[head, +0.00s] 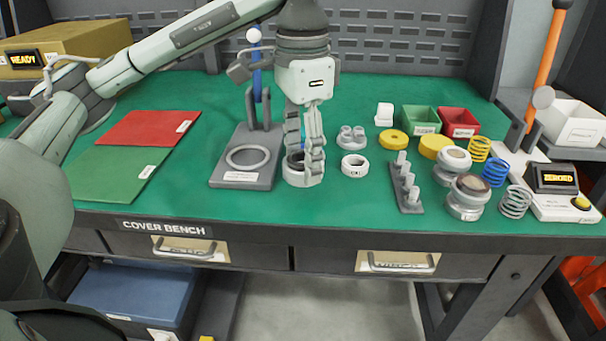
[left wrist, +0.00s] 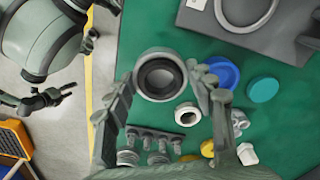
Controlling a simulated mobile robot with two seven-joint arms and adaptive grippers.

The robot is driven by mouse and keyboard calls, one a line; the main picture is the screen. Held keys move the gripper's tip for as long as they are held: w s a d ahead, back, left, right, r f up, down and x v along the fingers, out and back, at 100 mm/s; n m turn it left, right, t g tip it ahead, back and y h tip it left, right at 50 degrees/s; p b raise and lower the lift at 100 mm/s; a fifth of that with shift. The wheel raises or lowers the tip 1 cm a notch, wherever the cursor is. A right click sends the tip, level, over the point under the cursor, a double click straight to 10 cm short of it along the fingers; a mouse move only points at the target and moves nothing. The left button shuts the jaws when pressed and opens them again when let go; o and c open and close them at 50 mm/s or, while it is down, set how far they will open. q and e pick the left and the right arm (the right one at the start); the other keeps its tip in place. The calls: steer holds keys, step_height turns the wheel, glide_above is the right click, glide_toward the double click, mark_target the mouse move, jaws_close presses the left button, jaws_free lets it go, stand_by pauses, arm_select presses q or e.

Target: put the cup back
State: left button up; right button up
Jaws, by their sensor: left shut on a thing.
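My left gripper (head: 304,168) points down over the middle of the green bench and is shut on a pale grey cup (head: 293,180). In the left wrist view the cup (left wrist: 160,76) sits between the two fingers, with its round dark opening facing the camera. The fingers cover part of it in the head view. I cannot tell whether its base touches the bench. Left of it stands a grey fixture (head: 232,177) with a flat ring and an upright post with a blue handle. A dark jointed part low on the left of the wrist view may be my right gripper (left wrist: 52,98).
A white ring (head: 354,165) lies close right of the cup. A pegged grey rack (head: 407,192), jars, springs and a small display unit (head: 551,178) fill the right side. Red (head: 150,127) and green (head: 115,176) mats lie left. Green bench is clear in front of the fixture.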

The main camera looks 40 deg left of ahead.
mark_target(302, 176)
arm_select(q)
step_height(302, 176, down, 4)
arm_select(e)
steer(key=shift+f, duration=0.25)
arm_select(q)
steer(key=shift+f, duration=0.1)
arm_select(e)
steer(key=shift+f, duration=0.15)
arm_select(q)
steer(key=shift+f, duration=0.1)
steer(key=o, duration=1.1)
steer(key=shift+o, duration=0.2)
arm_select(e)
steer(key=shift+w+a+r, duration=0.1)
steer(key=shift+r, duration=0.5)
